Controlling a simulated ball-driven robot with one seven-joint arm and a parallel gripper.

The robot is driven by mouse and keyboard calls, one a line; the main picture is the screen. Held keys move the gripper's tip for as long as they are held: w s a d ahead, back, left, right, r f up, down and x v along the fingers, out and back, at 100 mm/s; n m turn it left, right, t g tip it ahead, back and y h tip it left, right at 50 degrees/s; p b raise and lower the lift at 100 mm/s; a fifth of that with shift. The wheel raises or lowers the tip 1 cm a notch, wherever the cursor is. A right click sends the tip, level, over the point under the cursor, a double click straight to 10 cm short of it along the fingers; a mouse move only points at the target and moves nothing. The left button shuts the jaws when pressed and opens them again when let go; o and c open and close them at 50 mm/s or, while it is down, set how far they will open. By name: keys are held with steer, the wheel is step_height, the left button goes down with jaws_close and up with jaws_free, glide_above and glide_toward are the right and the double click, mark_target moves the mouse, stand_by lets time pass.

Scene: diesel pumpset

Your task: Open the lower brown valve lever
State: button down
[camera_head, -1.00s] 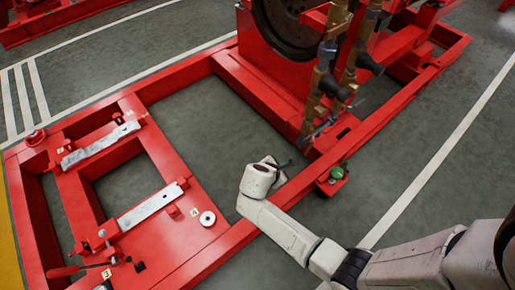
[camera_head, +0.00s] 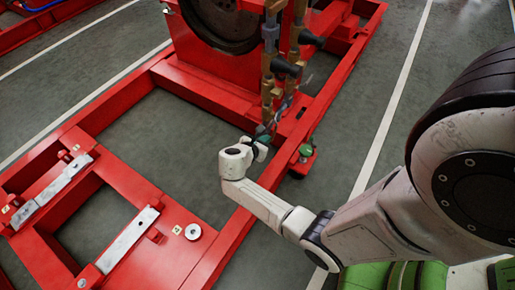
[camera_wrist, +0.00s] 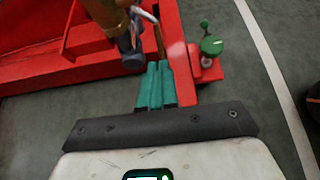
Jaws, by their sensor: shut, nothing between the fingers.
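Two upright brown pipes (camera_head: 268,90) with dark valve bodies stand at the corner of the red frame in the head view. Thin levers hang near their lower end, small and partly hidden by my gripper (camera_head: 263,141). In the wrist view, a brown pipe (camera_wrist: 106,13) and a dark cylinder (camera_wrist: 131,46) are at the top. A thin brown lever (camera_wrist: 159,41) stands just beyond the fingertips. My gripper's teal fingers (camera_wrist: 157,70) are together and empty, pointing at that lever. I cannot tell whether they touch it.
A green knob (camera_head: 307,151) on a red bracket is right of my gripper; it also shows in the wrist view (camera_wrist: 211,45). Red frame beams (camera_head: 150,105) surround the pumpset. Grey floor (camera_head: 165,130) lies open inside the frame.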

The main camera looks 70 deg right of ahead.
mark_target(273, 137)
steer(key=shift+b+x, duration=0.45)
steer(key=shift+x, duration=0.95)
steer(key=f+h+b, duration=0.1)
steer(key=b, duration=0.1)
steer(key=d+f+h+b, duration=0.1)
steer(key=h+b, duration=0.1)
steer(key=b, duration=0.1)
steer(key=shift+s+d+f+g, duration=0.15)
steer(key=shift+d+g, duration=0.05)
steer(key=shift+g, duration=0.1)
steer(key=shift+s+d+f, duration=0.1)
steer(key=shift+d, duration=0.25)
steer(key=shift+s+d+f, duration=0.15)
steer(key=shift+d+f, duration=0.15)
steer(key=shift+d, duration=0.25)
steer(key=shift+f, duration=0.1)
